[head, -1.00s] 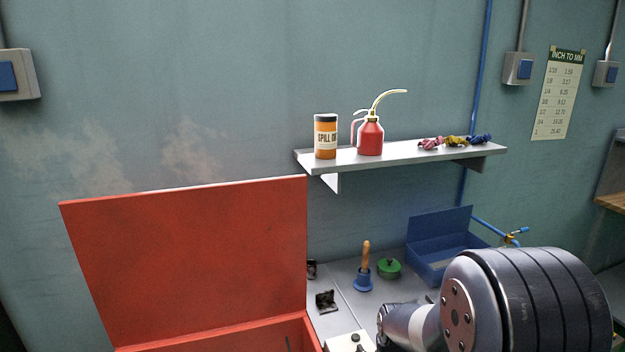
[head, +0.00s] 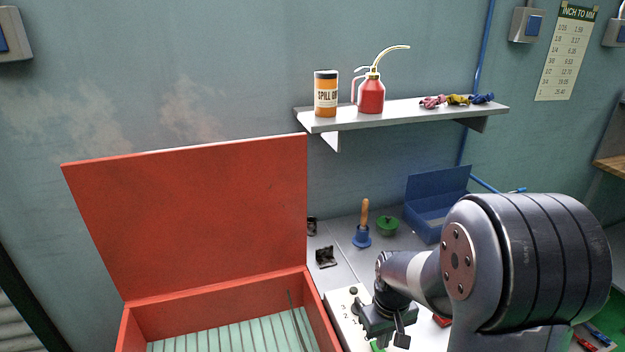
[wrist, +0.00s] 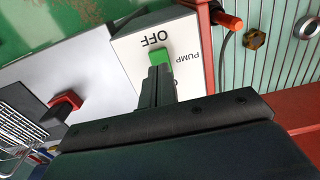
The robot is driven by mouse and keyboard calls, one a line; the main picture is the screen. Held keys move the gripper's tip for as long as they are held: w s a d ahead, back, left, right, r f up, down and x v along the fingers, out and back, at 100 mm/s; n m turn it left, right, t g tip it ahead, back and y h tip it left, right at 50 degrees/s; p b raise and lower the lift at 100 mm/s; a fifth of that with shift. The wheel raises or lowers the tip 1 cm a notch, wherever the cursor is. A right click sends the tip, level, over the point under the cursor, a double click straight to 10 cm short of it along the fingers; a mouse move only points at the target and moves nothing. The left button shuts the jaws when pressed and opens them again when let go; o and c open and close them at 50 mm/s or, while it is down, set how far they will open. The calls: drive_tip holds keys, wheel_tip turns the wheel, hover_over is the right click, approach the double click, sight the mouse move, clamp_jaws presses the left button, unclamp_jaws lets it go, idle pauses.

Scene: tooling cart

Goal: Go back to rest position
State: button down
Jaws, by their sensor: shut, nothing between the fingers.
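My gripper (head: 390,335) is low in the head view, pointing down over a pale switch panel (head: 342,302) beside the open red box. In the wrist view my gripper (wrist: 158,72) is shut and empty. Its fingertips are at a green switch (wrist: 159,57) on the white panel, which is labelled "OFF" and "PUMP". The fingers cover part of the switch. I cannot tell whether they touch it.
The red box (head: 190,216) stands open at left, its lid raised. A blue bin (head: 430,222), a blue-based wooden-handled tool (head: 363,228) and a green knob-like item (head: 388,226) are behind. A wall shelf (head: 400,114) holds a canister and an oil can.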

wheel_tip(320, 180, down, 3)
drive_tip(key=shift+b, duration=0.8)
wheel_tip(320, 180, up, 10)
drive_tip(key=p, duration=0.8)
